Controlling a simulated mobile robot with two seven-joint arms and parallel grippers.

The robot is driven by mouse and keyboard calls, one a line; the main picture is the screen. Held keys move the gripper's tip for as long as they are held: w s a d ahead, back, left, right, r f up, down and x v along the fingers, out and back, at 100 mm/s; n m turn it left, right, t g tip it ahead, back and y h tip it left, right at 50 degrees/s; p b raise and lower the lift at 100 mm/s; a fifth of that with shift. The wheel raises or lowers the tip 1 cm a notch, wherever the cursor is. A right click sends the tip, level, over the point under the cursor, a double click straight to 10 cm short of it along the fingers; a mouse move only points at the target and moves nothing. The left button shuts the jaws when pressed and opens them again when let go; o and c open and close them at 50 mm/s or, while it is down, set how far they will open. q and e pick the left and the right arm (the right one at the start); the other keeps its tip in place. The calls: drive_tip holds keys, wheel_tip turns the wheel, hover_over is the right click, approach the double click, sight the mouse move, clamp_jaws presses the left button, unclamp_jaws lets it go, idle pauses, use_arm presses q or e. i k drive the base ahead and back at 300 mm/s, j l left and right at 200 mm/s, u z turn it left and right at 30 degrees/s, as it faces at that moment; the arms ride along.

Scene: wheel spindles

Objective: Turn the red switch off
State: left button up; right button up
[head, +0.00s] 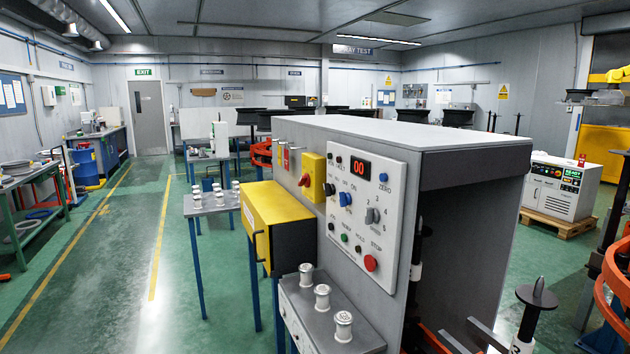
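A grey machine cabinet (390,131) stands in the middle. Its left-facing side carries a yellow box with a red rotary switch (305,180) on it. I cannot tell from this distance whether the switch is at on or off. To its right is a white control panel (345,240) with a red "00" display (361,168), blue and grey knobs, several small buttons and a round red button (371,263). Neither of my grippers shows in the head view.
A yellow box (275,222) with a black front juts out left of the panel. Below the panel, a grey ledge (312,308) holds several silver spools. A small table (212,207) with more spools stands farther back. Green floor (120,270) is open at left.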

sight(305, 180)
drive_tip(key=i+j+z, duration=0.15)
drive_tip(key=i+z, duration=0.15)
drive_tip(key=i, duration=0.15)
drive_tip(key=i+j+z, duration=0.2)
drive_tip(key=i+z, duration=0.15)
drive_tip(key=i+j+z, duration=0.3)
drive_tip(key=i+j, duration=0.05)
drive_tip(key=i, duration=0.1)
